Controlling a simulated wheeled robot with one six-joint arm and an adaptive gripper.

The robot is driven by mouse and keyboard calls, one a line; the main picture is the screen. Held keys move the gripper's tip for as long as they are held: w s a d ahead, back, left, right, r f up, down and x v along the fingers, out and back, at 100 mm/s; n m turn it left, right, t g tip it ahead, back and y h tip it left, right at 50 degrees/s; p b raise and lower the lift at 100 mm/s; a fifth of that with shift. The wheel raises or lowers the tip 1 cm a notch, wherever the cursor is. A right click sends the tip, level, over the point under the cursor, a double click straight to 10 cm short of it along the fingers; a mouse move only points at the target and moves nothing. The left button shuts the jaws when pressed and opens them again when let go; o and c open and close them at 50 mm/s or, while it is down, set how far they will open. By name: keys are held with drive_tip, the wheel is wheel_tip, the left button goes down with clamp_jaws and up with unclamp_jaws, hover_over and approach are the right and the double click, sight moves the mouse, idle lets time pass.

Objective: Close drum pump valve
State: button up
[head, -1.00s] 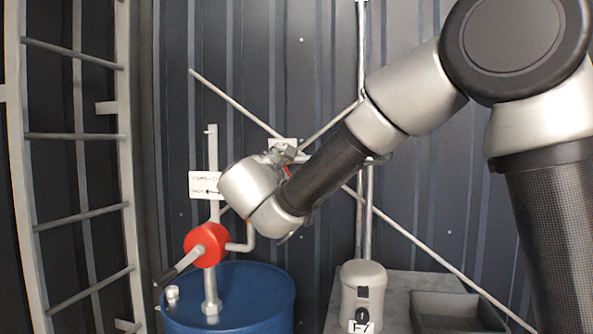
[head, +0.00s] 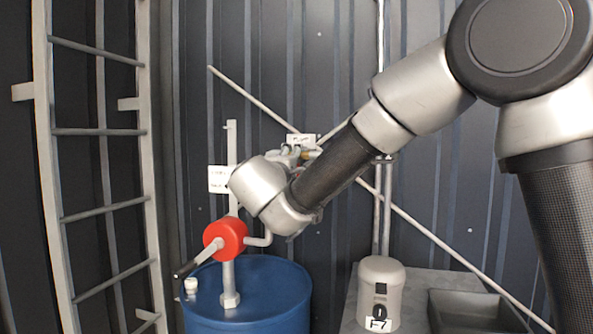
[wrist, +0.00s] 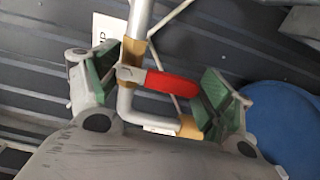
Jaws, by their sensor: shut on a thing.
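The red valve handle (wrist: 170,83) lies between the green-padded jaws of my gripper (wrist: 168,82) in the wrist view. Its pivot end is by the left pad and its free tip by the right pad; the jaws are shut on it. The handle sits on a grey pipe (wrist: 138,18) with brass-coloured fittings (wrist: 133,50), and lies across the pipe's line. In the head view my wrist hides the handle and most of the gripper. The red drum pump (head: 226,238) stands on the blue drum (head: 275,290), below and left of my wrist.
A metal ladder (head: 105,131) stands at the left. A diagonal brace (head: 430,232) crosses the corrugated wall. A white sign (head: 218,180) hangs beside the pump pipe.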

drive_tip(key=shift+f, duration=0.1)
drive_tip(key=o, duration=1.4)
drive_tip(key=v, duration=1.2)
